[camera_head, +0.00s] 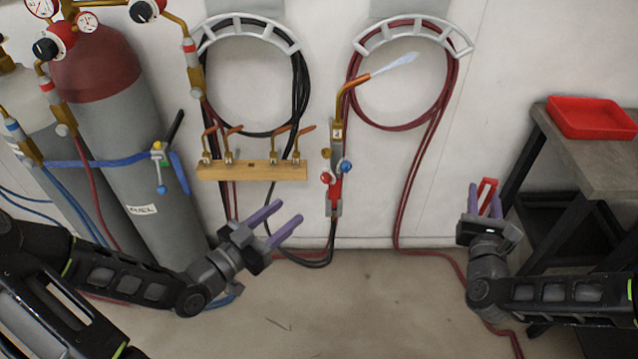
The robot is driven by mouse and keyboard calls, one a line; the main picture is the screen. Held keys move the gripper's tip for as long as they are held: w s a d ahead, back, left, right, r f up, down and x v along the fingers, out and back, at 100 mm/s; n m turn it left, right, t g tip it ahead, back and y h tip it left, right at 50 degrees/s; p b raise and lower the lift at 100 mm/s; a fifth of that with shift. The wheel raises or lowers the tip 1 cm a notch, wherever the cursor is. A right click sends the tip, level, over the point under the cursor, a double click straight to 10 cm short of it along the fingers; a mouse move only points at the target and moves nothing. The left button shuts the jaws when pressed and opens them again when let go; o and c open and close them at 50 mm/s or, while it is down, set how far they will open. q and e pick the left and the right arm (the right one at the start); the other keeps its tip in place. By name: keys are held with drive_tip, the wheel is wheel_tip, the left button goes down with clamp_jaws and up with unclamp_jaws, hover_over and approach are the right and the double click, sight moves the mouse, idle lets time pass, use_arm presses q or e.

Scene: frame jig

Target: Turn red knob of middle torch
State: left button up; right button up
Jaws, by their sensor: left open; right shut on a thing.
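The middle torch (338,140) is mounted upright on the wall. A pale bluish-white flame (395,65) extends from its tip to the upper right. Its red knob (325,177) is on the left side of the body and a blue knob (346,166) is on the right side. My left gripper (286,213) is open and empty, below and left of the red knob and apart from it. My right gripper (485,190) is shut on a small red object (488,190), well to the right of the torch; the fingers partly hide it.
A wooden rack (250,171) with several brass torch tips is left of the torch. Gas cylinders (115,120) stand at the left. Coiled hoses (455,75) hang on the wall. A workbench (590,165) with a red tray (590,118) is at the right.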

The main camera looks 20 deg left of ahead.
sight(324, 180)
use_arm(q)
drive_tip(key=shift+w, duration=0.1)
use_arm(e)
drive_tip(key=shift+f, duration=0.1)
drive_tip(key=shift+f+b, duration=0.55)
drive_tip(key=shift+b, duration=0.15)
wheel_tip(324, 180, down, 4)
drive_tip(key=b, duration=0.3)
drive_tip(key=shift+r+b, duration=0.15)
drive_tip(key=shift+b, duration=0.15)
use_arm(q)
drive_tip(key=x, duration=1.2)
drive_tip(key=shift+a+r, duration=0.1)
use_arm(e)
drive_tip(key=shift+f, duration=0.2)
use_arm(q)
drive_tip(key=shift+c, duration=0.3)
clamp_jaws()
